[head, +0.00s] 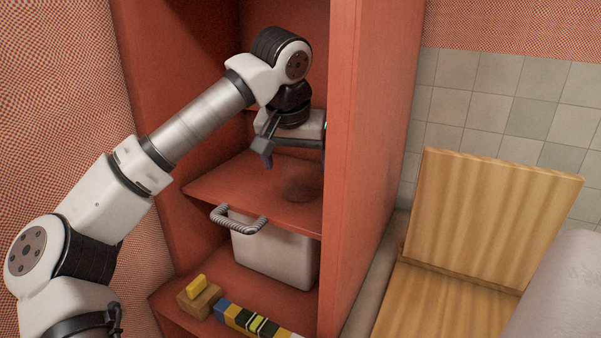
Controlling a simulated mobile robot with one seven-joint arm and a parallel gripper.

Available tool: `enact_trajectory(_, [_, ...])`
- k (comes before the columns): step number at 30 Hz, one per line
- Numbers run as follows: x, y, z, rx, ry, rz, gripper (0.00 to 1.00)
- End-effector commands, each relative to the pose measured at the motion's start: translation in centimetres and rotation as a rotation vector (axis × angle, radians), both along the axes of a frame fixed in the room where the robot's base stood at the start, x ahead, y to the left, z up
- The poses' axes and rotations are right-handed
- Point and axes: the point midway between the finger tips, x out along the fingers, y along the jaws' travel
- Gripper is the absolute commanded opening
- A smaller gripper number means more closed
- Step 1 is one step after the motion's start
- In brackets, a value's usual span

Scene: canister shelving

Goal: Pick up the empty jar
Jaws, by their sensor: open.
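I see nothing held between the fingers.
A pale bin (275,250) with a ribbed handle stands on the lower shelf. In front of it are a wooden block with a yellow piece (199,291) and a row of coloured blocks (250,321). A wooden chair-like piece (490,215) stands right.

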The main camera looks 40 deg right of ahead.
Motion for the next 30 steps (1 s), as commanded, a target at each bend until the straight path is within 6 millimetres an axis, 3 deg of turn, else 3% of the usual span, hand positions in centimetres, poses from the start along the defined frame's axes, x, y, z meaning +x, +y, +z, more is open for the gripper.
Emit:
enact_trajectory(12, [1.1,-2.0,-4.0,0.000,0.003,0.000,0.89])
enact_trajectory(21, [1.3,-2.1,-4.7,-0.001,0.002,0.000,0.89])
enact_trajectory(30, [1.3,-2.1,-4.6,-0.001,0.001,0.001,0.51])
